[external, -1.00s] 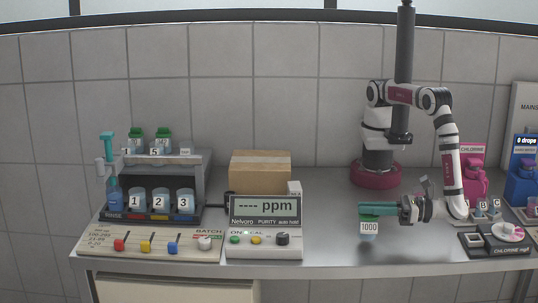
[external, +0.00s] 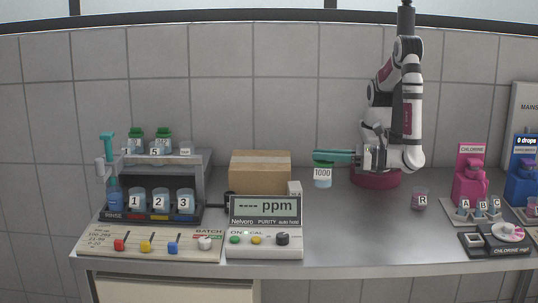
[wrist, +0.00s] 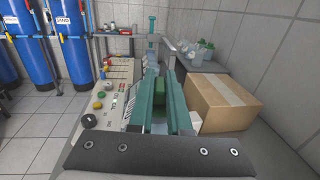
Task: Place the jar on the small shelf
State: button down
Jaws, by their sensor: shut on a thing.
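The jar (external: 322,177), a small clear one labelled 1000, hangs below my gripper (external: 326,157) in the external view. My gripper is shut on it, with its teal fingers pointing left, and holds it in the air right of the cardboard box. In the wrist view, the jar's green lid (wrist: 159,90) shows between the two fingers; the rest is largely hidden. The small shelf (external: 206,158) is the grey upper level of the rack at the left. Two green-lidded jars (external: 136,142) (external: 163,142) and a small labelled item (external: 186,150) stand on it.
The cardboard box (external: 260,173) and the ppm meter (external: 265,225) stand between the jar and the rack. Beakers 1, 2 and 3 (external: 159,200) sit on the rack's lower level. A beaker marked R (external: 420,199) stands right of my base. The middle of the bench is clear.

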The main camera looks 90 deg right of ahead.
jog(key=w+d+r+m+g+h, duration=0.2)
jog(key=w+d+r+m+h, duration=0.15)
jog(key=w+d, duration=0.45)
jog(key=w+d+r+m+g+h, duration=0.2)
jog(key=w+d+r+h, duration=0.3)
jog(key=d, duration=0.5)
jog(key=w+d+r+m+g+h, duration=0.2)
jog(key=w+d+r+m, duration=0.1)
jog(key=w+d, duration=0.55)
jog(key=w+d+f+n+t, duration=0.1)
jog(key=w+d+f, duration=0.2)
jog(key=w, duration=0.6)
jog(key=w+d+f, duration=0.3)
jog(key=w, duration=0.6)
notch_tip(320, 180, down, 10)
jog(key=shift+d+f, duration=0.1)
jog(key=shift+d, duration=0.05)
jog(key=shift+f, duration=0.15)
jog(key=c, duration=0.9)
grip_release()
jog(key=shift+o, duration=0.2)
